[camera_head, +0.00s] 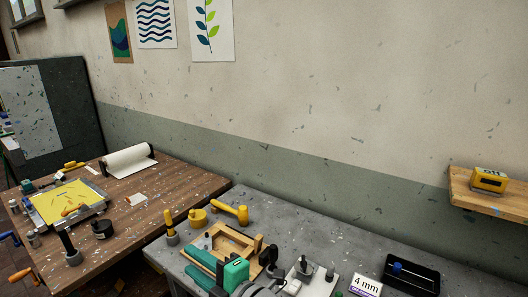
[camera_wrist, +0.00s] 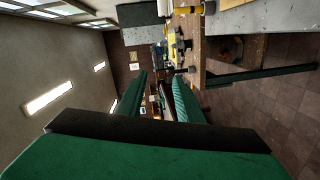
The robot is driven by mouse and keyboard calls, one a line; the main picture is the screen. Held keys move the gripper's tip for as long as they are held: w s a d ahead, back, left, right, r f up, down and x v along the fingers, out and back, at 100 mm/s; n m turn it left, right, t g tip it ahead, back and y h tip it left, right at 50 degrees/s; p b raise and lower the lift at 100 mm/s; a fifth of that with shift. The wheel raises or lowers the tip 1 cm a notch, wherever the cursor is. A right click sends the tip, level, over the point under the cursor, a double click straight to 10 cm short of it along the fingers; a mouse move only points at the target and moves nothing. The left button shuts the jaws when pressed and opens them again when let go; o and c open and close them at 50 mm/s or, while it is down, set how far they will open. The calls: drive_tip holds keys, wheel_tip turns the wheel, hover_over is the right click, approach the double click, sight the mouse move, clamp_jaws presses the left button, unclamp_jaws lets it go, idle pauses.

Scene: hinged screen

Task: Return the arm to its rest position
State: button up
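My gripper (camera_head: 189,259) is at the lower middle of the head view, in front of the grey bench's wooden frame. Its two green fingers point left and stand apart, with nothing between them. The wrist view also shows my gripper (camera_wrist: 160,82) with both fingers apart and a gap between them. The wooden frame (camera_head: 228,232) is partly hidden by my gripper. A yellow framed panel (camera_head: 66,200) lies on the brown table at left.
The grey bench (camera_head: 300,235) also holds a yellow mallet (camera_head: 232,210), a black tray (camera_head: 412,272) and a "4 mm" sign (camera_head: 366,286). The brown table (camera_head: 165,190) carries a paper roll (camera_head: 128,160). A wall shelf (camera_head: 500,203) holds a yellow device (camera_head: 489,180).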

drive_tip(key=s+d+f+m+t+h, duration=0.4)
drive_tip(key=s+f+m+h, duration=0.15)
drive_tip(key=f+m, duration=0.55)
drive_tip(key=s+d+f+m+t+h, duration=0.4)
drive_tip(key=f+m+h, duration=0.3)
drive_tip(key=m, duration=0.6)
drive_tip(key=s+d+f+g, duration=0.1)
drive_tip(key=s+d+f, duration=0.2)
drive_tip(key=s, duration=0.9)
drive_tip(key=s+d+f+m+g, duration=0.1)
drive_tip(key=s+d+f, duration=0.3)
drive_tip(key=s, duration=0.9)
wheel_tip(320, 180, down, 2)
drive_tip(key=shift+s+d+f+g, duration=0.2)
drive_tip(key=shift+s+d+g, duration=0.05)
drive_tip(key=shift+g, duration=0.25)
